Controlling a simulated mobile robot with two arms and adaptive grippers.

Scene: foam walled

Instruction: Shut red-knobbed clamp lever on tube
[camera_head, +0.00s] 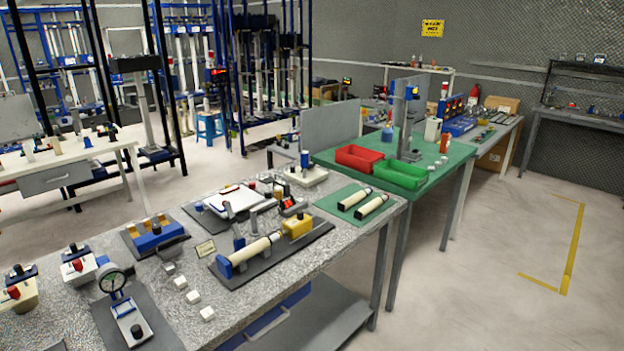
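A cream tube (250,249) lies along a dark base plate (318,231) on the grey speckled bench. A blue block (224,266) is at its near left end and a yellow block (297,227) at its far right end. Dark upright parts stand behind the tube. A small red part (287,205) shows on a dark fitting behind the yellow block; it may be the red knob of the clamp lever. It is too small to tell whether the lever is raised or lowered. Neither of my grippers is in view.
Two more cream tubes lie on a green mat (333,208) at right. White cubes and a small sign (205,248) lie left of the fixture. A dial gauge stand (112,281) and red-knobbed devices (77,265) stand at front left. A green table (447,164) holds bins behind.

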